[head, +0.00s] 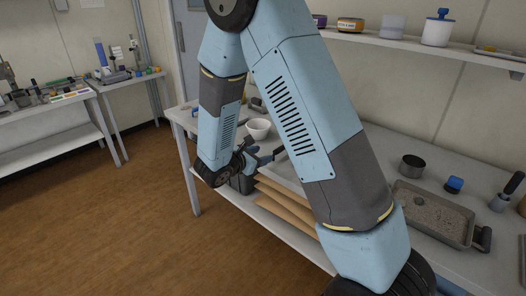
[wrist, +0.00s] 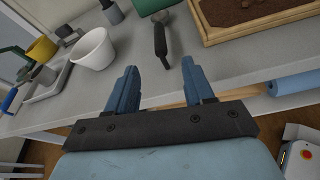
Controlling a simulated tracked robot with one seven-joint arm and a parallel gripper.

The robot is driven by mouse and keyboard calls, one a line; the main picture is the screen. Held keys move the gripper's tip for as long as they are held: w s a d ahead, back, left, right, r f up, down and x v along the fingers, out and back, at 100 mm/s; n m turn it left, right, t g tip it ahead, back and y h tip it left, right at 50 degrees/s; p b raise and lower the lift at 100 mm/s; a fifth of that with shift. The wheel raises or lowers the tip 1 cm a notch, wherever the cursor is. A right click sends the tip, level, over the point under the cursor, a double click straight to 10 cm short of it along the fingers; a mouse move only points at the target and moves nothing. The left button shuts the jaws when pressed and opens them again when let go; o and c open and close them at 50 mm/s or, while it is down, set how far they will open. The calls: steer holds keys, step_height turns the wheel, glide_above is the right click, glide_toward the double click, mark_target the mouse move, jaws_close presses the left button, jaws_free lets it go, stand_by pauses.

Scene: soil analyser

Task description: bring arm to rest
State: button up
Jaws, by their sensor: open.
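My gripper (wrist: 158,88) shows in the wrist view with its two blue fingers apart and nothing between them. It hangs over the front edge of the workbench (wrist: 235,65). In the head view my bent blue and grey arm fills the middle, and the gripper end is low beside the bench, partly hidden behind the wrist, so its fingers are hard to make out there. A black-handled tool (wrist: 160,38) lies on the bench just beyond the fingertips, apart from them.
A white bowl (wrist: 93,49), a yellow cup (wrist: 42,49) and a wooden tray of soil (wrist: 245,14) stand on the bench. Open brown floor (head: 95,225) lies left.

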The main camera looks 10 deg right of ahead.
steer(key=s+d+r+m+g+y, duration=0.2)
steer(key=s+d+r+m+g, duration=0.5)
steer(key=s+d+r+m, duration=0.6)
steer(key=s+a+r+m+t+y, duration=0.3)
steer(key=s+r+m+y, duration=0.6)
steer(key=s+r, duration=0.3)
steer(key=shift+s+a+m, duration=0.2)
steer(key=shift+s+m, duration=0.6)
steer(key=shift+s, duration=1.05)
